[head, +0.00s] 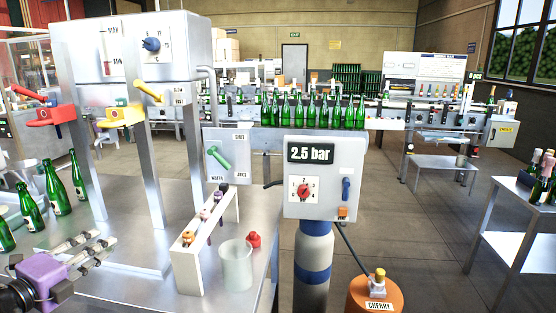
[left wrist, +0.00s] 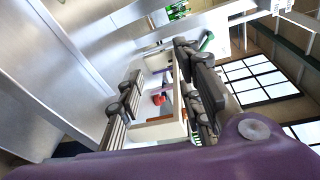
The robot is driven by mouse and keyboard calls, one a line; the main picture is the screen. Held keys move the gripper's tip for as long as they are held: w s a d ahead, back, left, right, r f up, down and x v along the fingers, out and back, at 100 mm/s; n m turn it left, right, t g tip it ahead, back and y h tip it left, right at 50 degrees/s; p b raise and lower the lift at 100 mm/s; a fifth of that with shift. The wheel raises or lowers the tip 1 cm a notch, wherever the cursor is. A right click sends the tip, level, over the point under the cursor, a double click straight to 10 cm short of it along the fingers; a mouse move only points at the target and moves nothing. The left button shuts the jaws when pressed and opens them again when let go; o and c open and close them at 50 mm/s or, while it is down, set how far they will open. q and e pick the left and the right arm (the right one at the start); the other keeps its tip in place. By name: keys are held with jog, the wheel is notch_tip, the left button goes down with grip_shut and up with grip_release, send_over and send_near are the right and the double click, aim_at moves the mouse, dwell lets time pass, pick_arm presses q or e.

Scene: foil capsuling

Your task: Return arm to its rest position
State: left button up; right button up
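My left gripper (head: 102,240), with a purple body, is at the lower left of the head view, above the steel table (head: 140,290). Its two fingers are apart with nothing between them. In the left wrist view the fingers (left wrist: 160,66) also stand apart, and a red thing shows in the background through the gap. My right gripper is in neither view.
Green bottles (head: 57,195) stand close behind my left gripper. A filling machine (head: 125,48) on steel posts rises behind. A white rack (head: 187,262), a clear beaker (head: 236,264) and a red-capped item (head: 254,239) stand right of it. A pressure panel (head: 325,178) is farther right.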

pick_arm(q)
jog(key=s+d+f+n+g+y+p, duration=0.1)
jog(key=s+d+f+n+g+y, duration=0.15)
jog(key=s+f+n, duration=0.7)
jog(key=s+d+f+n+g+y, duration=0.1)
jog(key=s+d+f+n+y, duration=0.15)
jog(key=s+f, duration=0.85)
jog(key=s+d+f+n+g+p, duration=0.1)
jog(key=s+d+f+n+g, duration=0.3)
jog(key=s+d+f+n, duration=0.6)
jog(key=s+d+f, duration=0.6)
jog(key=s+d, duration=0.2)
jog(key=s, duration=0.1)
jog(key=shift+s+d+n+h, duration=0.25)
jog(key=shift+s+n+h, duration=0.05)
jog(key=shift+s+h, duration=0.1)
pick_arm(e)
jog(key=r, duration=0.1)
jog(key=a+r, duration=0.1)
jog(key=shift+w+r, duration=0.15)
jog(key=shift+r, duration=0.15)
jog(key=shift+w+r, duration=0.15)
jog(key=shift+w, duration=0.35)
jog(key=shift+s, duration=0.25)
